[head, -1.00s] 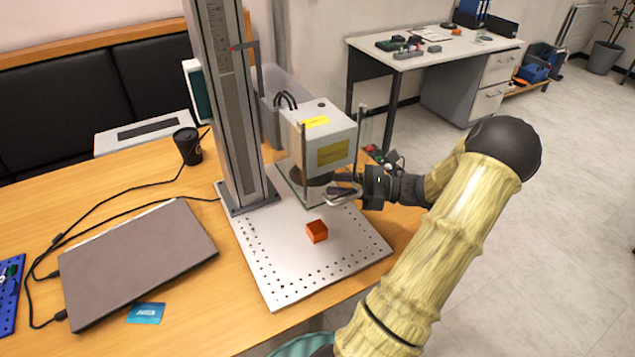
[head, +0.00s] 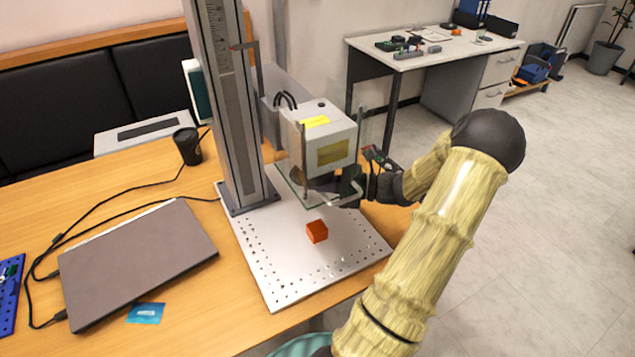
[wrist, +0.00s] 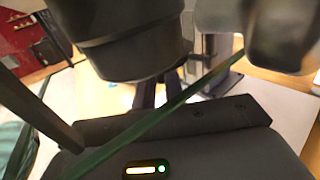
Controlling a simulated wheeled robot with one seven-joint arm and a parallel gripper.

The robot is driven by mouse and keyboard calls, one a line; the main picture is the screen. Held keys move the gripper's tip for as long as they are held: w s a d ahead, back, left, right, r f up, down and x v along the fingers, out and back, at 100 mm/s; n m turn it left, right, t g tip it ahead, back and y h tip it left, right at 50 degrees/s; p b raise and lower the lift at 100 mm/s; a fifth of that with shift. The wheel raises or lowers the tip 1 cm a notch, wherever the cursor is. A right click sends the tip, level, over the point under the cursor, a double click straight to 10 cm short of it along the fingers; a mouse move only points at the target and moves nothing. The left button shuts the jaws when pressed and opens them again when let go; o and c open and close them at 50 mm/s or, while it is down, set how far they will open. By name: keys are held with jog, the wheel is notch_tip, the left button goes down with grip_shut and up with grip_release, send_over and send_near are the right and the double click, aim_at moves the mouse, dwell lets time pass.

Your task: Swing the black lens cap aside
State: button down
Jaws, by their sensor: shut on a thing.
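The laser head (head: 325,140) is a pale box with yellow labels, carried on a tall grey column. The black lens cap (wrist: 125,45) shows as a dark round body close to the camera in the wrist view. In the head view the head's underside is dark and partly hidden by clear panels and my gripper. My gripper (head: 347,186) reaches in from the right, just below the head's right side. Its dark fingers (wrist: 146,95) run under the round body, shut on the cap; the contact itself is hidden.
Clear panels (wrist: 165,115) around the head stand close to my gripper, one edge crossing the wrist view. A laptop (head: 135,255), cables and a black cup (head: 187,146) lie left. The plate's front is mostly free.

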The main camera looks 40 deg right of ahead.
jog(key=shift+r, duration=0.1)
jog(key=shift+w+a+m+t+h+p, duration=0.1)
jog(key=shift+w+m+t+h+p, duration=0.25)
jog(key=shift+m+t+h+p, duration=0.55)
jog(key=shift+w, duration=0.1)
jog(key=c, duration=1.5)
grip_release()
jog(key=shift+a, duration=0.15)
jog(key=shift+o, duration=0.2)
jog(key=shift+s+d, duration=0.2)
jog(key=shift+s, duration=0.05)
jog(key=v, duration=1.7)
jog(key=shift+r, duration=0.15)
